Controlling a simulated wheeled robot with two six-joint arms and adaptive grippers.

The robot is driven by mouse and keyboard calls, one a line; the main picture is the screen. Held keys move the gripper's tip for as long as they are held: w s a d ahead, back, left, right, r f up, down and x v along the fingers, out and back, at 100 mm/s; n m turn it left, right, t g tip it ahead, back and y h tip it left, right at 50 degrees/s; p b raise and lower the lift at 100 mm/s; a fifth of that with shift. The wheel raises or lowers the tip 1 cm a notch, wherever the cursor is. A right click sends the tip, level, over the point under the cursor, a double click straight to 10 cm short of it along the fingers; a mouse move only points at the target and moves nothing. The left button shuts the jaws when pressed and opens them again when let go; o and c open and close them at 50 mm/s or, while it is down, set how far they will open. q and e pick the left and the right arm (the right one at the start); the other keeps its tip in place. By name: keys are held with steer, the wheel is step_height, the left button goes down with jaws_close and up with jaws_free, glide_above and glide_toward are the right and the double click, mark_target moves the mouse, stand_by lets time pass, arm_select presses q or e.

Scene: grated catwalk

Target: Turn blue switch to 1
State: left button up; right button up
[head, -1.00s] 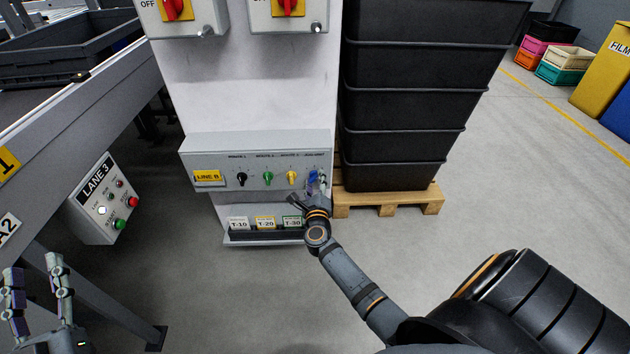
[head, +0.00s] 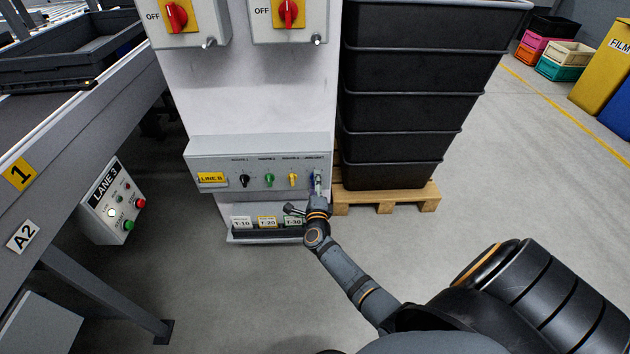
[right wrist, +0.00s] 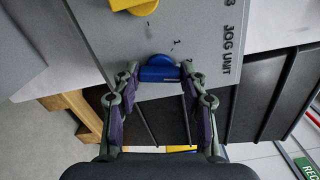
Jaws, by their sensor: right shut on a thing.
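The blue switch (right wrist: 160,70) is a rotary knob on the sloped face of the LINE B panel (head: 212,158), at the right end of a row of knobs. In the right wrist view its bar lies between my two fingertips, under the "JOG UNIT" lettering, with a small "1" mark above it. In the head view the blue switch (head: 312,182) is partly hidden by my right gripper (head: 317,187). My right gripper (right wrist: 160,77) is shut on the blue switch. My left gripper is out of view.
Black, green and yellow knobs (head: 293,180) sit left of the blue one. A rack of tags (head: 268,236) is below the panel. Stacked black crates (head: 400,110) on a pallet (head: 400,200) stand close on the right. The LANE 3 box (head: 112,200) is left.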

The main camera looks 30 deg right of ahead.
arm_select(q)
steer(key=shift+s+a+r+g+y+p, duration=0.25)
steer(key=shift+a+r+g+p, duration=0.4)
steer(key=shift+p, duration=0.5)
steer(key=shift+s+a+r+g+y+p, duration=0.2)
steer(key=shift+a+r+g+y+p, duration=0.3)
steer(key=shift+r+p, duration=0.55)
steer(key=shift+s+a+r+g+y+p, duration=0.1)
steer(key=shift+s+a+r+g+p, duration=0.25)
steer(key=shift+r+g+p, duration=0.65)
arm_select(e)
steer(key=shift+n, duration=6)
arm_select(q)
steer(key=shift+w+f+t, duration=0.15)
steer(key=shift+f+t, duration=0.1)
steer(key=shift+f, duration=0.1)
arm_select(e)
steer(key=shift+f, duration=0.1)
steer(key=o, duration=1.1)
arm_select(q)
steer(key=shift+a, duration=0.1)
arm_select(e)
steer(key=shift+o, duration=0.2)
steer(key=v, duration=1.2)
